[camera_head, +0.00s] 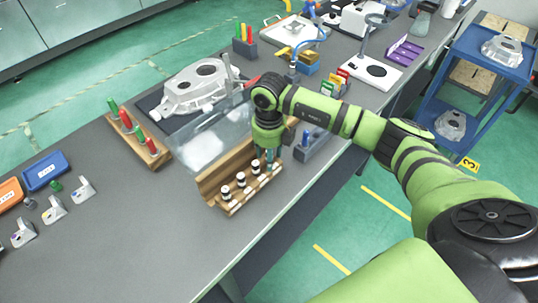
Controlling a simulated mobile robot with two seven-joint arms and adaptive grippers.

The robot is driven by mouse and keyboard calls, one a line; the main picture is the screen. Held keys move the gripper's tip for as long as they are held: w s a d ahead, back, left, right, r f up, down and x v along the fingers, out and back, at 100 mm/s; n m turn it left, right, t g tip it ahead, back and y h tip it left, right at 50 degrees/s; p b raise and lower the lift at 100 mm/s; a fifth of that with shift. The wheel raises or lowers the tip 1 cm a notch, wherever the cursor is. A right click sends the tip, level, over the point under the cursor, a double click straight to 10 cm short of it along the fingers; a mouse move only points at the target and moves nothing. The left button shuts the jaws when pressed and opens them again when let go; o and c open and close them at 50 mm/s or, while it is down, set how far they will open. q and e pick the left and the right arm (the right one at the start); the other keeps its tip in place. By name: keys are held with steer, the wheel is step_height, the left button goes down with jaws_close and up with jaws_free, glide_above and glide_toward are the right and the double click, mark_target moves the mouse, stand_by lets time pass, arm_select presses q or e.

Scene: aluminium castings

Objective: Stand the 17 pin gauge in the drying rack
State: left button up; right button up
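A wooden rack (208,188) with a raised back board stands near the table's front edge. Several small dark-and-white upright pieces (241,180) stand in its front row; their markings are too small to read. My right gripper (268,165) points down at the right end of this rack, close over the row. Its fingertips are small and partly merge with the pieces there, so I cannot tell whether it holds one. A second wooden rack (150,156) at left holds several green- and red-handled gauges (126,120). I cannot tell which piece is the 17 pin gauge. My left gripper is out of view.
A clear, see-through box (205,140) stands right behind the front rack. A large casting (195,88) lies on a dark mat behind it. A grey-blue bin (315,145) is right of my gripper. Blue (46,171) and orange trays lie at left.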

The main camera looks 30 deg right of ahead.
steer(key=shift+s+r, duration=0.1)
jaws_close()
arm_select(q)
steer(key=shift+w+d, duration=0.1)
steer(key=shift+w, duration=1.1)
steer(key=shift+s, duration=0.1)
